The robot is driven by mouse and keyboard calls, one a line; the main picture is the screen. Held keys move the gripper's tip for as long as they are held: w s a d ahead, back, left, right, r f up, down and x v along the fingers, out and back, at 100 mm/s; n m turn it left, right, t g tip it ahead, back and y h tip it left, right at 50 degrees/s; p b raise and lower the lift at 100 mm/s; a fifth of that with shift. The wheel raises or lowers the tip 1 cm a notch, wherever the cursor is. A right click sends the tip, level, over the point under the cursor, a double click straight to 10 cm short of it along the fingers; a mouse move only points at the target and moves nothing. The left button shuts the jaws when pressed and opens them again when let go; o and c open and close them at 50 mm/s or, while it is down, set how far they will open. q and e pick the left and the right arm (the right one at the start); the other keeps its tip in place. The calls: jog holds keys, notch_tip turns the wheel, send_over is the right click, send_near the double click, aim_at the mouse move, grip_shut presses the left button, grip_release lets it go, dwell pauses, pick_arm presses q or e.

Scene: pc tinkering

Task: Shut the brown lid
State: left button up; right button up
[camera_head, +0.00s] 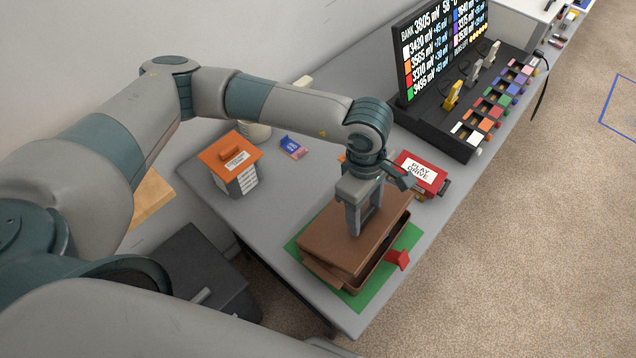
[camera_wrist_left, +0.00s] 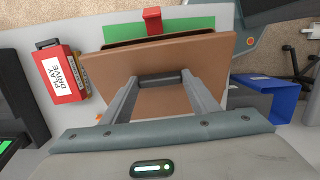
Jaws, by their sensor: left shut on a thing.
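A brown box (camera_head: 345,284) stands on a green mat (camera_head: 399,283) near the table's front corner. Its brown lid (camera_head: 330,238) sits tilted over it, with a dark gap along the side by the red tab (camera_head: 398,260). My left gripper (camera_head: 364,230) comes down from above onto the lid. In the left wrist view, its two fingers (camera_wrist_left: 158,80) are closed on a dark bar-shaped handle on the brown lid (camera_wrist_left: 205,62). The red tab also shows beyond the lid (camera_wrist_left: 152,20). My right gripper is not in view.
A red "PLAY DRIVE" box (camera_head: 420,172) stands just behind the brown box. An orange-topped box (camera_head: 230,160) and a small blue packet (camera_head: 293,146) are farther left. A screen (camera_head: 440,50) with a black console (camera_head: 435,130) stands at the back right.

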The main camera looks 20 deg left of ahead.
pick_arm(q)
jog(key=shift+d+f, duration=0.25)
jog(key=shift+f, duration=0.05)
jog(key=shift+f+b, duration=0.1)
jog(key=shift+b, duration=0.2)
